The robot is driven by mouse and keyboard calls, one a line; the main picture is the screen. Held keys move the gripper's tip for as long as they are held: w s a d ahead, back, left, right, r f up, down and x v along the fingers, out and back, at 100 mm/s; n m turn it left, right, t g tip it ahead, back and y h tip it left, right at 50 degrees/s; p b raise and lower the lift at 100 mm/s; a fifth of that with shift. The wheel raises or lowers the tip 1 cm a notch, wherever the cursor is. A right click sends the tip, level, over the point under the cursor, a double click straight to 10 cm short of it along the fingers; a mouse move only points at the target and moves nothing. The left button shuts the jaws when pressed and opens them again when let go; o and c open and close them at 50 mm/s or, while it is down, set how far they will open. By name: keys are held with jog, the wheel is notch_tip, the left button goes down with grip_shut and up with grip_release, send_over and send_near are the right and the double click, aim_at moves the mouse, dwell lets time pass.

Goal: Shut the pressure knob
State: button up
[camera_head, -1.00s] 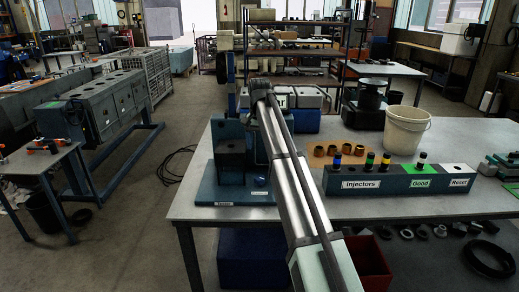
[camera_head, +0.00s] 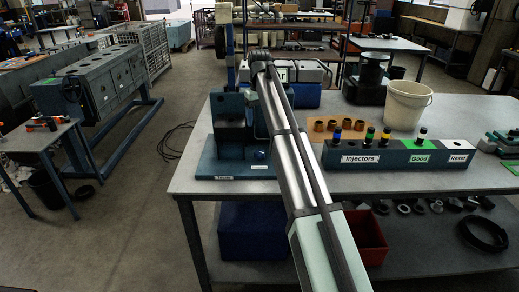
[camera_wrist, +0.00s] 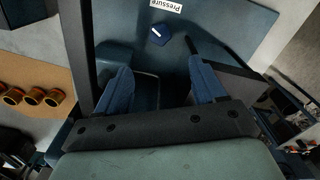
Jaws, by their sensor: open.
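The pressure knob (camera_wrist: 160,36) is a small dark blue knob with a white mark, on a blue plate beside an upside-down label (camera_wrist: 166,5) reading "Pressure". My gripper (camera_wrist: 161,72) is open and empty in the wrist view. Its two blue fingers point towards the plate, and the knob shows beyond them, roughly between them in the picture and not touched. In the head view my arm reaches over the blue test stand (camera_head: 229,132) and its base plate (camera_head: 208,166). My fingers cannot be made out there.
A rack labelled Injectors, Good and Reset (camera_head: 395,157) stands right of the stand. Several brass rings (camera_head: 319,125) lie on a tan mat behind it. A white bucket (camera_head: 406,105) stands further back. In the wrist view, a dark bar runs along the left of the knob.

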aim_at(260, 152)
notch_tip(260, 152, down, 14)
jog(key=n, duration=0.5)
jog(key=shift+r, duration=0.1)
dwell(0.5)
